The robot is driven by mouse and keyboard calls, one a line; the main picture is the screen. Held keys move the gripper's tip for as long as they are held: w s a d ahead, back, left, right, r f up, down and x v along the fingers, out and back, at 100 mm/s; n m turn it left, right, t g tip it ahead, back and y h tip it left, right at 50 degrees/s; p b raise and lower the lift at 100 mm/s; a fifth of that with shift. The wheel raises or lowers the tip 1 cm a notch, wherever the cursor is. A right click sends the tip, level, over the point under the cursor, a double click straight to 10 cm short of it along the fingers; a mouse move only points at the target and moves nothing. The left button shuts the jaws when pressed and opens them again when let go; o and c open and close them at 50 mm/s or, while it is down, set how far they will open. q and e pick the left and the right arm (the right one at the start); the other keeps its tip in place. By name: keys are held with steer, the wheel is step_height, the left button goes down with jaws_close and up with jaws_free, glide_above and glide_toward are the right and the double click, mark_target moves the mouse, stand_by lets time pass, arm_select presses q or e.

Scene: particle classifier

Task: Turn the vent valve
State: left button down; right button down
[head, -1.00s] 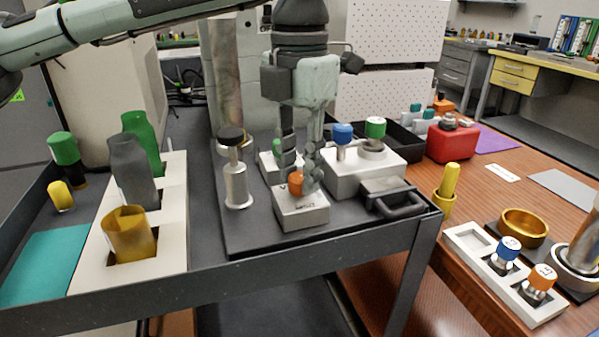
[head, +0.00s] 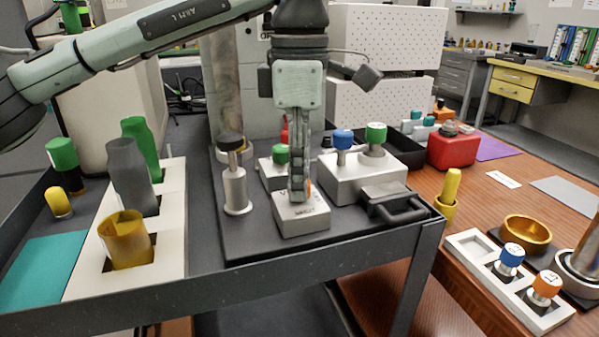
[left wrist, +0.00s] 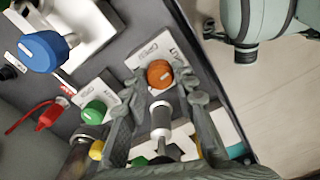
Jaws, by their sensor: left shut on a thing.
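An orange valve knob (left wrist: 160,74) stands on a small pale block (head: 303,222) near the front edge of the dark cart top. The block's printed label is too small to read, so I cannot confirm that this is the vent valve. My left gripper (head: 300,192) points straight down over the block and is shut on the orange knob. In the head view the fingers hide nearly all of the knob. In the left wrist view the fingertips (left wrist: 163,88) flank the knob. My right gripper is in neither view.
A green knob (head: 280,154) stands close behind the gripper. Blue (head: 343,139) and green (head: 376,133) knobs on a larger block stand to the right. A black-topped metal cylinder (head: 236,185) stands close on the left. A dark handle (head: 395,203) lies at the right front.

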arm_select(q)
steer(key=shift+r+m, duration=0.1)
steer(key=shift+m, duration=0.4)
steer(key=c, duration=1.2)
jaws_free()
step_height(320, 180, up, 12)
